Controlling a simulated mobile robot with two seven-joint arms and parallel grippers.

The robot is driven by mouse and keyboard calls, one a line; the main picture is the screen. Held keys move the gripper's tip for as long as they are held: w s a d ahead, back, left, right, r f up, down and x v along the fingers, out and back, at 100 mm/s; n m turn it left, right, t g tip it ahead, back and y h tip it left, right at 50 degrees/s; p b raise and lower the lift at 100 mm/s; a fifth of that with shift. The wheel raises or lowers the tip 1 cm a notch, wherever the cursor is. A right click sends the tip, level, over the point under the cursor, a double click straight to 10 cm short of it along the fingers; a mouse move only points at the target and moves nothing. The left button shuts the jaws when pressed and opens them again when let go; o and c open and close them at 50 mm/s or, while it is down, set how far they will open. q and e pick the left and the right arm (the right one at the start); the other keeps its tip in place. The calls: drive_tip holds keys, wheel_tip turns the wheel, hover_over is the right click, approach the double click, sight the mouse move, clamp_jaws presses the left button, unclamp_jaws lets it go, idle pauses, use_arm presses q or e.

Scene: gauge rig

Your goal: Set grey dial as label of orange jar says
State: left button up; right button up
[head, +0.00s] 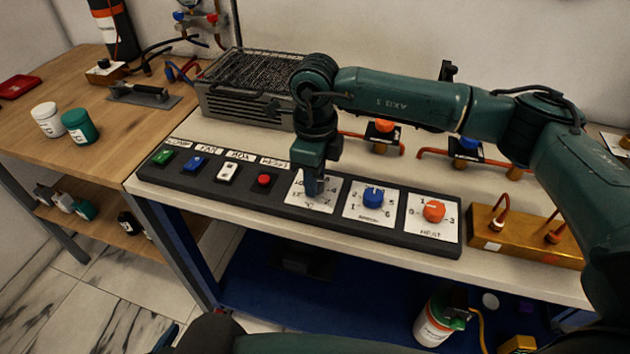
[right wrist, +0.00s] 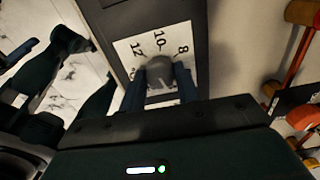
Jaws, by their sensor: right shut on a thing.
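The grey dial (right wrist: 160,72) sits on a white scale plate (right wrist: 128,48) where 12, 10 and 8 can be read in the right wrist view. My right gripper (right wrist: 159,84) is shut on the dial, one finger on each side. In the head view the right gripper (head: 313,186) reaches down over this plate and hides the dial. The dial's pointer is not clear. No plainly orange jar shows; a white jar with an orange band (head: 432,326) stands low under the bench, its writing unreadable. Part of my left arm shows; its fingers are not clear.
Right of the grey dial are a blue knob (head: 372,196) and an orange knob (head: 434,211). Left of it are several push buttons, including a red one (head: 264,181). A wire-topped grey box (head: 245,108) stands behind. A brass block (head: 522,240) stands at the right.

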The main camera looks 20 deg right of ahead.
drive_tip(key=shift+n, duration=0.5)
drive_tip(key=o, duration=1)
drive_tip(key=shift+r, duration=0.15)
wheel_tip(320, 180, up, 13)
drive_tip(key=shift+f+b, duration=0.1)
drive_tip(key=shift+b, duration=0.4)
